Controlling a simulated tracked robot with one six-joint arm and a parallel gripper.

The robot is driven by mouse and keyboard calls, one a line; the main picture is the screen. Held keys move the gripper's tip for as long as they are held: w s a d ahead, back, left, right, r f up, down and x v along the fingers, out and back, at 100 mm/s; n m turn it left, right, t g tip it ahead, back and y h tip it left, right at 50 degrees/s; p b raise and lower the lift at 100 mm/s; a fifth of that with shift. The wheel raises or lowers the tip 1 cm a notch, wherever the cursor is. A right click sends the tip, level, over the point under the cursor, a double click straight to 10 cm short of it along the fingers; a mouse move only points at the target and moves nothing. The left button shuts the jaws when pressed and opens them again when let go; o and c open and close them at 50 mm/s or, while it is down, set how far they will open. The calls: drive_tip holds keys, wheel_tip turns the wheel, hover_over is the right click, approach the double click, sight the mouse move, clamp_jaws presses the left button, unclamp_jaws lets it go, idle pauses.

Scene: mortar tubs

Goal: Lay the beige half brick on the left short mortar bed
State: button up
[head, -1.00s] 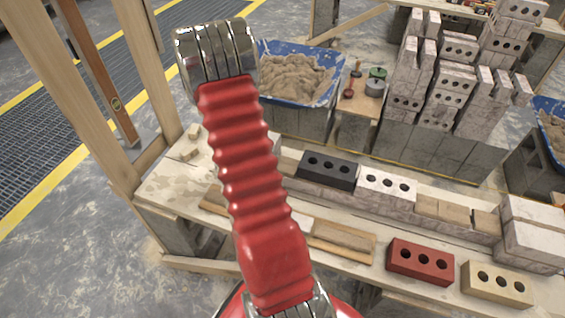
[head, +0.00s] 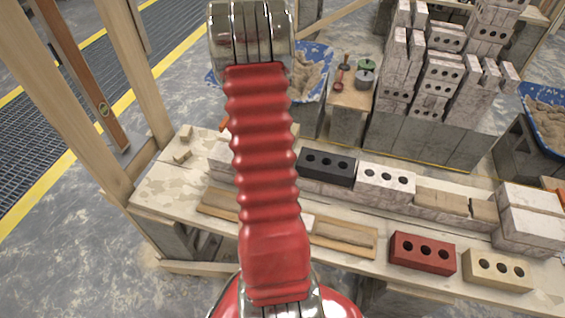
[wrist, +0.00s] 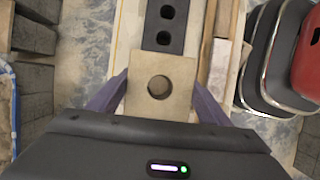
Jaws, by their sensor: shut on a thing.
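In the wrist view my gripper (wrist: 160,82) is shut on the beige half brick (wrist: 180,68), which has one round hole. Its purple fingers press on the left and right sides. The black brick (wrist: 165,25) shows just beyond the half brick, in line with it; the gap in height cannot be told. In the head view my red arm hides the gripper and the half brick. The black brick (head: 326,167) sits on the low wall right of my arm. The left short mortar bed cannot be made out; my arm and the half brick cover the wall there.
On the wall, a white brick (head: 385,181) and tan mortar (head: 441,202) follow to the right, then stacked pale bricks (head: 530,220). A red brick (head: 422,259) and a beige full brick (head: 497,271) lie in front. A blue mortar tub (head: 318,58) stands behind.

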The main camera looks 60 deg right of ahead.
drive_tip(key=shift+f, duration=3.05)
drive_tip(key=shift+f, duration=1.9)
drive_tip(key=o, duration=1.9)
drive_tip(key=shift+f, duration=0.1)
drive_tip(key=v, duration=1.2)
drive_tip(key=shift+a, duration=0.1)
